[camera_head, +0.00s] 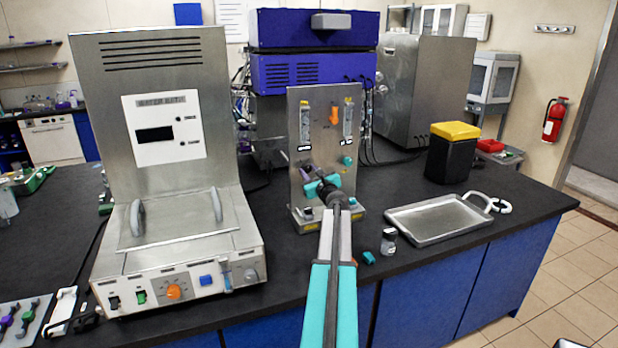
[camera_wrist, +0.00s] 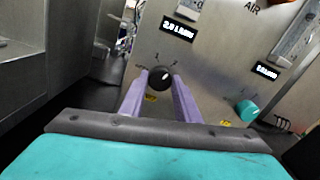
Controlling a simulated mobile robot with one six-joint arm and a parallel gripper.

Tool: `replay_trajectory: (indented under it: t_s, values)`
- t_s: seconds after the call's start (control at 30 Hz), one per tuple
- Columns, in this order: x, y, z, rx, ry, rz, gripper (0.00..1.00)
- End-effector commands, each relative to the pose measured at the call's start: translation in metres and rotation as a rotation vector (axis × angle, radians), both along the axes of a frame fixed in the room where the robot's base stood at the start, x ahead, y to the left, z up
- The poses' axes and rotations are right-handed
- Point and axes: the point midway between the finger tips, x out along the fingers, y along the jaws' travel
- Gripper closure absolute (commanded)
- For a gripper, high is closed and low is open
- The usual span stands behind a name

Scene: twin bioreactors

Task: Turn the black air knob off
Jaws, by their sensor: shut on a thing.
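The black air knob (camera_wrist: 160,78) sits on the metal gas panel (camera_wrist: 215,70) in the wrist view, with dial marks around it. My gripper (camera_wrist: 160,82) has its two purple fingers on either side of the knob, shut on it. In the head view my gripper (camera_head: 307,172) reaches the front of the panel (camera_head: 318,125) from the front. There my wrist and fingers hide the black knob. A white pointer mark shows on the knob's face, but its exact setting is hard to read.
A teal knob (camera_wrist: 246,110) is right of the black one on the panel; an orange part (camera_head: 333,115) is higher up. A water bath (camera_head: 170,170) stands left.

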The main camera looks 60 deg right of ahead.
Motion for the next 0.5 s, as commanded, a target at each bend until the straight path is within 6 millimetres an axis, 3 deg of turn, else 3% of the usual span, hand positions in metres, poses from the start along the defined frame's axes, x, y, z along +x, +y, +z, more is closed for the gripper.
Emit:
replay_trajectory:
  t_s: [0.5]
  values:
    - [-0.0004,-0.0003,-0.0052,-0.273,0.200,-0.001,0.93]
